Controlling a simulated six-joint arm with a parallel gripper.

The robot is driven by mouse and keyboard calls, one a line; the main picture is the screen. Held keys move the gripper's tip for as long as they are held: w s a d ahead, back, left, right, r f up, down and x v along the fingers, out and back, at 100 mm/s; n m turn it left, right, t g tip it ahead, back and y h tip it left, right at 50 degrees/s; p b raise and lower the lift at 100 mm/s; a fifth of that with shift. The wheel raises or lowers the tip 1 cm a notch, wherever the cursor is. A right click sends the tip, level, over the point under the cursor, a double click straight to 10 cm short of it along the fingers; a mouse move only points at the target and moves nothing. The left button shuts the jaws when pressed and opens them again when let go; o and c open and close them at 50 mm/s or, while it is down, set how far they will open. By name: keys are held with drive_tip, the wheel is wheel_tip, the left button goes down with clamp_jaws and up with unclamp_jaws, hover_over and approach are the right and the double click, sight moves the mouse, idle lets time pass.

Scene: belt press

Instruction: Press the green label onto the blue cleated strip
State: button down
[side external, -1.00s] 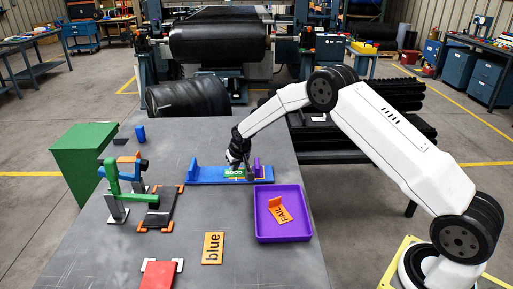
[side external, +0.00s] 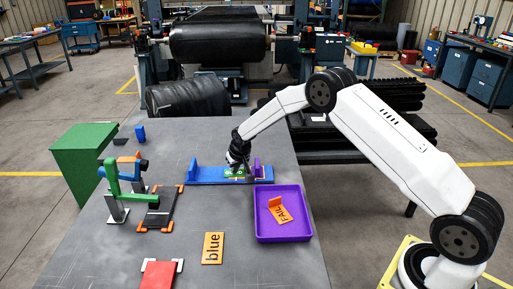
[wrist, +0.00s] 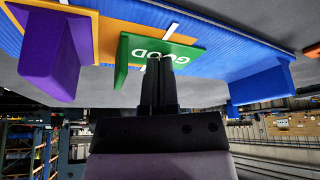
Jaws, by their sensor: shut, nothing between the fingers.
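The blue cleated strip (side external: 207,175) lies across the table, with a blue cleat at its left end and a purple cleat (side external: 257,166) at its right. The green label (side external: 231,173), marked GOOD, lies flat on the strip near the purple cleat. In the wrist view the label (wrist: 187,50) has an upright green tab and sits partly over an orange patch (wrist: 103,40). My gripper (side external: 241,170) is shut and empty, fingertips down at the label. In the wrist view my gripper (wrist: 159,62) hides part of the lettering; I cannot tell whether it touches.
A purple tray (side external: 262,236) holding an orange FAIL label (side external: 281,213) stands in front of the strip. A green and orange fixture (side external: 122,180) stands left. The table's middle is clear.

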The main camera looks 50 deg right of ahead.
sight(236, 174)
idle(0.3)
drive_tip(key=shift+r, duration=3.45)
drive_tip(key=shift+s, duration=0.1)
drive_tip(key=shift+s+a+r, duration=0.1)
drive_tip(key=shift+s+r, duration=0.05)
drive_tip(key=shift+r, duration=0.05)
drive_tip(key=s+a+r+n, duration=0.1)
drive_tip(key=s+a, duration=0.1)
drive_tip(key=s, duration=0.9)
drive_tip(key=s+a+r+n+g, duration=0.1)
drive_tip(key=s+a, duration=0.2)
drive_tip(key=s, duration=0.8)
drive_tip(key=s+a+r+n+y, duration=0.1)
drive_tip(key=s+a+r, duration=0.1)
drive_tip(key=s, duration=0.9)
drive_tip(key=shift+s+a+g, duration=0.35)
drive_tip(key=shift+a+g, duration=0.05)
drive_tip(key=shift+a, duration=0.1)
